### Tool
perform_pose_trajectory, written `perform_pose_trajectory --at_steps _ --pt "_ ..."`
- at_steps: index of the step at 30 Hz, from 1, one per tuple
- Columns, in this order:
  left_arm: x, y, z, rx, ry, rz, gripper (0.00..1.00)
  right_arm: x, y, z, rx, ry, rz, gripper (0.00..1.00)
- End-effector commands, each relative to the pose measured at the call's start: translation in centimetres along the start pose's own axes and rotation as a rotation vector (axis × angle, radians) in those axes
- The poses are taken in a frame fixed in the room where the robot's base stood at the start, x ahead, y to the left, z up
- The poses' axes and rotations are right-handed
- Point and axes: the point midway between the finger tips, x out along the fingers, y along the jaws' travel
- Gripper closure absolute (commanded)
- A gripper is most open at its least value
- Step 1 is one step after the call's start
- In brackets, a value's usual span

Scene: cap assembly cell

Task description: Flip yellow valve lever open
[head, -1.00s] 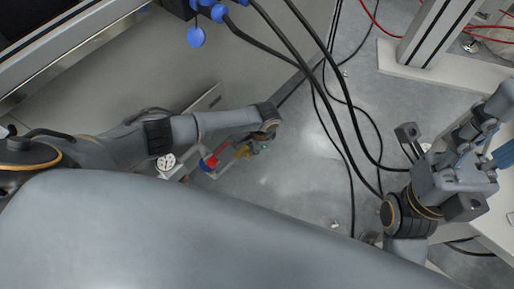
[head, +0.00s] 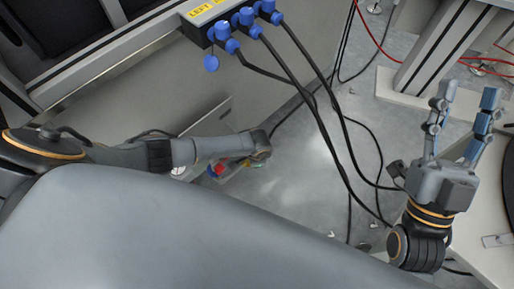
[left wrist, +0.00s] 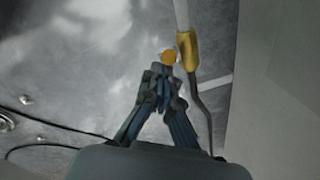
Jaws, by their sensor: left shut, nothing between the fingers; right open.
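In the left wrist view a yellow piece (left wrist: 187,48) sits on a pale pipe, and a dark bent bar runs down from it. A round orange piece (left wrist: 168,57) is just left of it. My left gripper (left wrist: 166,75) is shut and empty, its fingertips just below the orange piece and close to the yellow one; I cannot tell whether they touch. In the head view my left arm reaches over a part with red and blue pieces (head: 216,170), and the left fingers are hidden. My right gripper (head: 467,95) is open and empty at the right.
Blue connectors (head: 240,18) with black cables (head: 320,112) hang at the top middle, between my arms. A grey cabinet side (head: 190,95) stands behind my left arm. A pale table (head: 490,222) lies at the lower right. Bare floor (head: 300,180) shows in the middle.

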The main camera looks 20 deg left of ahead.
Motion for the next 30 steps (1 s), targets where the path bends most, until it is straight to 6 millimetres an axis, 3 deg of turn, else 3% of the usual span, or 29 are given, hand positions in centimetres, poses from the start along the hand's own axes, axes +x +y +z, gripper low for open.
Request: perform_pose_trajectory --at_steps 8,15,24,30 --pt "-0.1 0.7 1.2 -0.007 0.047 -0.032 1.00 -1.0 0.9 6.4 -0.017 -0.390 0.017 0.53" --pt "0.2 1.3 1.9 -0.019 0.109 -0.072 1.00 -4.6 1.8 11.3 -0.027 -0.729 0.036 0.53" --pt "1.3 2.3 3.2 -0.019 0.109 -0.072 1.00 -8.8 2.4 14.1 -0.032 -0.993 0.053 0.53" --pt "1.7 2.5 3.5 -0.017 0.110 -0.073 1.00 -9.3 2.5 14.4 -0.032 -1.020 0.055 0.53"
